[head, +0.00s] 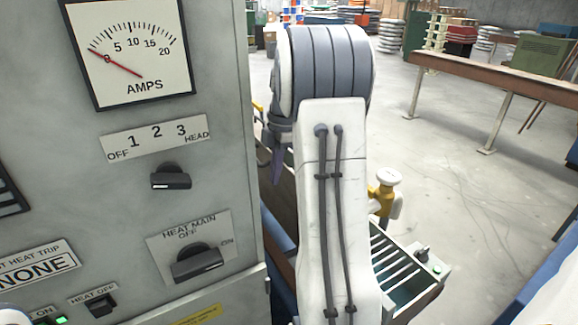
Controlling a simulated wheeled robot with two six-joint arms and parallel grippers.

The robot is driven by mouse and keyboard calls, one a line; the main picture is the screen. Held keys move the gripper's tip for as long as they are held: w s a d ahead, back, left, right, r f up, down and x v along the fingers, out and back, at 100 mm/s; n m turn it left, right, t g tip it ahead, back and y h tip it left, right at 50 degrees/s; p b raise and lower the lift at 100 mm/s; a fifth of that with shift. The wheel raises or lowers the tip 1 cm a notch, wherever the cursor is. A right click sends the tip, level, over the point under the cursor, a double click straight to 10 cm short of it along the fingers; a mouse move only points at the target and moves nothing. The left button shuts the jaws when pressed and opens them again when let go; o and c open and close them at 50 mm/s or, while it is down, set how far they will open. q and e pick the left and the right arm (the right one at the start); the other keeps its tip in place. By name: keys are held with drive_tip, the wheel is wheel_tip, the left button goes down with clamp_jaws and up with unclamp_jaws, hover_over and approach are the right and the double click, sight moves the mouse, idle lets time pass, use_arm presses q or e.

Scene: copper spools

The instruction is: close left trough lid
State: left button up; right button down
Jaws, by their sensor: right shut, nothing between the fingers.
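My right arm rises through the middle of the head view and hides much of what lies behind it. My right gripper (277,160) shows only in part at the arm's left edge, as a narrow dark tip close to the cabinet's right side; it is shut and empty. A trough-like box (436,262) with pale slats across a greenish inside shows at the lower right, partly behind my arm. I cannot tell whether it is the left trough, and I cannot make out a lid. My left gripper is not in view.
A grey control cabinet (215,95) with an amps dial and knobs fills the left side, close to my right arm. A yellow valve-like part with a white top (388,178) stands behind the slatted box. Open concrete floor (480,190) lies right, before a long brown bench (500,80).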

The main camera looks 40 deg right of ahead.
drive_tip(key=d+p, duration=0.1)
drive_tip(key=d, duration=0.1)
drive_tip(key=s+d+p, duration=0.1)
drive_tip(key=shift+d, duration=0.4)
drive_tip(key=shift+f, duration=0.1)
